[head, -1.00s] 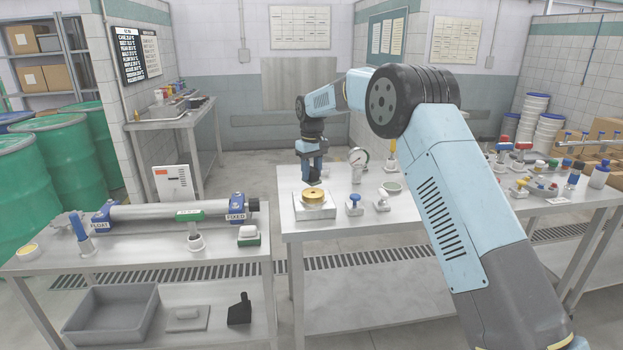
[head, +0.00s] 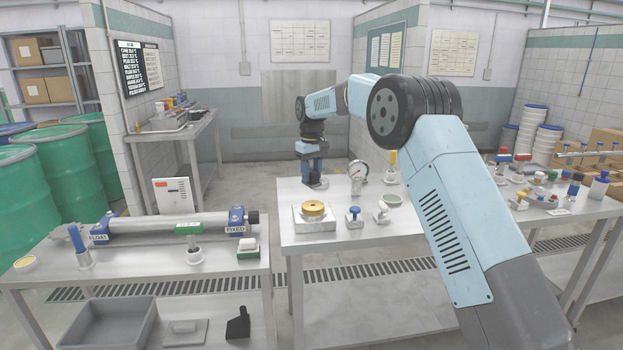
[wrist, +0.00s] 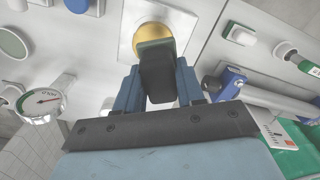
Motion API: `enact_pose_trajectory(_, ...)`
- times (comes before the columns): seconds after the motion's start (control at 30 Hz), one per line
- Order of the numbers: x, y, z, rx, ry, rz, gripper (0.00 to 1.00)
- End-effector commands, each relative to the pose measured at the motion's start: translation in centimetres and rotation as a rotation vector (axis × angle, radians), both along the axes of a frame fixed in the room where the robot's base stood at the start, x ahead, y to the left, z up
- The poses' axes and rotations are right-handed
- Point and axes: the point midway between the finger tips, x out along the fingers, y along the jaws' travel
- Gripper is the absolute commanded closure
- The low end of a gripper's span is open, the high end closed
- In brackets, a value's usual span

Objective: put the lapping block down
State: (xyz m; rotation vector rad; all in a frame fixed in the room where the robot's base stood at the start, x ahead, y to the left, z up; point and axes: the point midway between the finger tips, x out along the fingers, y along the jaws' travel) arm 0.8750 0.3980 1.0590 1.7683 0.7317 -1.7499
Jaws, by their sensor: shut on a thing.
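My gripper (head: 316,178) is shut on a dark block with a green edge (wrist: 157,78), which I take to be the lapping block. In the head view the gripper hangs low over the rear left of the middle table, behind the brass disc (head: 313,208). The disc sits on a pale square block (head: 314,222). In the wrist view the held block sits between the two blue fingers and partly covers the disc (wrist: 150,38). I cannot tell whether the held block touches the table.
A dial gauge (head: 358,170) stands right of the gripper. A blue-knobbed piece (head: 354,217), a white-knobbed piece (head: 381,213) and a green-topped dish (head: 392,200) stand on the same table (head: 340,242). A roller between blue stands (head: 165,224) lies on the left table.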

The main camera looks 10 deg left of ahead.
Motion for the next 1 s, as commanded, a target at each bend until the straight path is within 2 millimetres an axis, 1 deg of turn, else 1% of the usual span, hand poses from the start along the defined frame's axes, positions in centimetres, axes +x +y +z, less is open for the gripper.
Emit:
enact_pose_trajectory(0.57,0.0,0.0,0.0,0.0,0.0,0.0,1.0)
enact_pose_trajectory(0.67,0.1,-0.6,-0.1,-0.001,0.001,-0.007,1.0)
enact_pose_trajectory(0.77,0.4,-2.2,-0.1,0.0,0.001,-0.027,1.0)
enact_pose_trajectory(0.83,0.6,-4.0,-0.1,-0.001,0.002,-0.049,1.0)
enact_pose_trajectory(0.97,1.0,-8.5,-0.2,0.0,0.003,-0.103,1.0)
enact_pose_trajectory(1.0,1.1,-9.9,-0.3,0.0,0.003,-0.12,1.0)
